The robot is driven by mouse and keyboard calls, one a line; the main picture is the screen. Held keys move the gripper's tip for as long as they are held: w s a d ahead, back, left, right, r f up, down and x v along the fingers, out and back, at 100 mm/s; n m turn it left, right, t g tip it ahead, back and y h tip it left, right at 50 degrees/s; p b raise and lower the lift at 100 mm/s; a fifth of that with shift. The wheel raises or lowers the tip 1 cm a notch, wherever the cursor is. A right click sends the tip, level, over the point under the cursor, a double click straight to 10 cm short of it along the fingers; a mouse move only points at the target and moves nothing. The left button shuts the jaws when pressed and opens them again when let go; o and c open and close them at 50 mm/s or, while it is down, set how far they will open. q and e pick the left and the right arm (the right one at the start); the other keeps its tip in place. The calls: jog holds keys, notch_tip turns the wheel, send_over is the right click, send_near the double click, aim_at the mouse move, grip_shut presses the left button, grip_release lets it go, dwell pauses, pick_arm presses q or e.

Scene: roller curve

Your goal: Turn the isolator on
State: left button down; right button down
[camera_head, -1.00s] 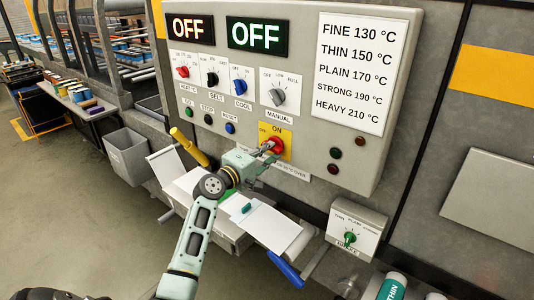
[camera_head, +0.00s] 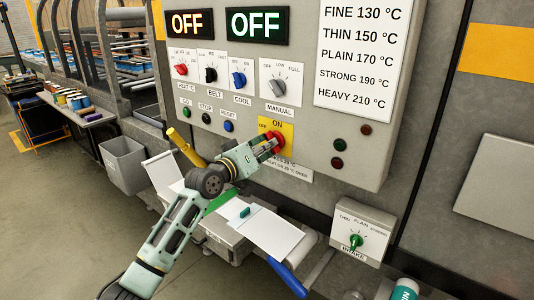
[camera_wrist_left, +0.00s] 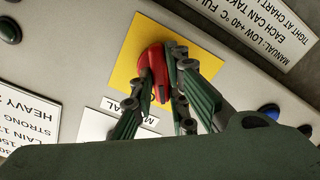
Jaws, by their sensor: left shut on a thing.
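The isolator is a red rotary handle (camera_head: 277,142) on a yellow plate (camera_head: 287,129), with ON printed above it and OFF at its left. My left gripper (camera_head: 269,147) reaches it from the lower left and is shut on the handle. In the left wrist view the red handle (camera_wrist_left: 152,75) lies between the two dark green fingers (camera_wrist_left: 165,78), against the yellow plate (camera_wrist_left: 127,66). The fingers hide part of the handle, and I cannot tell exactly which mark it points to. My right gripper is not in view.
Two displays above read OFF, one orange-white (camera_head: 190,24) and one green (camera_head: 257,25). Small knobs and buttons line the panel (camera_head: 300,100). A brake box (camera_head: 358,233) with a green knob sits lower right. A paper-covered tray (camera_head: 268,232) and blue handle (camera_head: 287,278) lie below.

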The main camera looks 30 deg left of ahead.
pick_arm(q)
jog(key=shift+f+m+b, duration=0.15)
jog(key=shift+m+b, duration=0.8)
jog(key=shift+m, duration=2.45)
jog(key=c, duration=1.7)
grip_release()
jog(key=shift+s, duration=0.1)
jog(key=shift+s+a, duration=0.15)
jog(key=shift+s, duration=1.8)
jog(key=shift+s+a, duration=0.15)
jog(key=shift+s, duration=1.85)
jog(key=shift+s+a, duration=0.15)
jog(key=shift+s, duration=1.8)
